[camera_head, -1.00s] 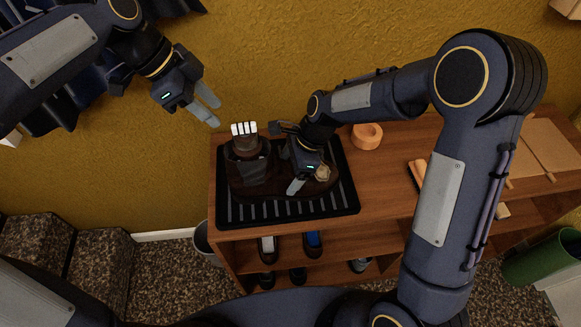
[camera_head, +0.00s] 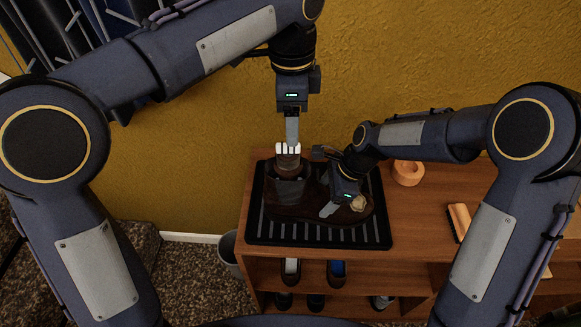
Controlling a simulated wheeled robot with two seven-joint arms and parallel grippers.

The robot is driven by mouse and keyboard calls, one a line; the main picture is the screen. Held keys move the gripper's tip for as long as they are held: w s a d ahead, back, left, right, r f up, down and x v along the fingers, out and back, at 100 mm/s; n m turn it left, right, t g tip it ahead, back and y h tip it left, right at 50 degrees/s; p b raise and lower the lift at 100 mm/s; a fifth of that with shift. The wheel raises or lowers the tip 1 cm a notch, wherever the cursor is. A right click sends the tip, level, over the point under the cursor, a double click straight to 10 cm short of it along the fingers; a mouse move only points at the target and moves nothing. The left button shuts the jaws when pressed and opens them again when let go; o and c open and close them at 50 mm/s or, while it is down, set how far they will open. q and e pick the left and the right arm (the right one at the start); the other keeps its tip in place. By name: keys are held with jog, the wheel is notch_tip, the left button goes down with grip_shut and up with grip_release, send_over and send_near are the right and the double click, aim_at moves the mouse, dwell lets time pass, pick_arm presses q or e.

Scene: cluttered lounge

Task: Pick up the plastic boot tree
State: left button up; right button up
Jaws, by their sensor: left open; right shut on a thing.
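The plastic boot tree (camera_head: 288,149) stands upright in the shaft of a dark brown boot (camera_head: 295,212); its pale, ridged top shows above the shaft, and the rest is hidden inside.
A round wooden ring (camera_head: 408,172) and a brush (camera_head: 459,220) lie on the wooden shelf top (camera_head: 420,225) to the right. Shoes sit on the lower shelf; a grey bin (camera_head: 228,250) stands left of it.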

aim_at(288, 152)
pick_arm(q)
notch_tip(288, 152, down, 6)
jog(key=shift+f, duration=0.1)
jog(key=shift+w+a+f, duration=0.15)
jog(key=shift+a+f, duration=0.05)
jog(key=shift+f, duration=1.15)
jog(key=shift+w+a+f, duration=0.1)
jog(key=shift+a+f, duration=0.1)
jog(key=shift+f, duration=1.1)
jog(key=shift+c, duration=0.5)
jog(key=c, duration=1.1)
jog(key=shift+o, duration=0.2)
jog(key=shift+r, duration=0.1)
notch_tip(288, 152, up, 10)
jog(key=shift+f, duration=0.1)
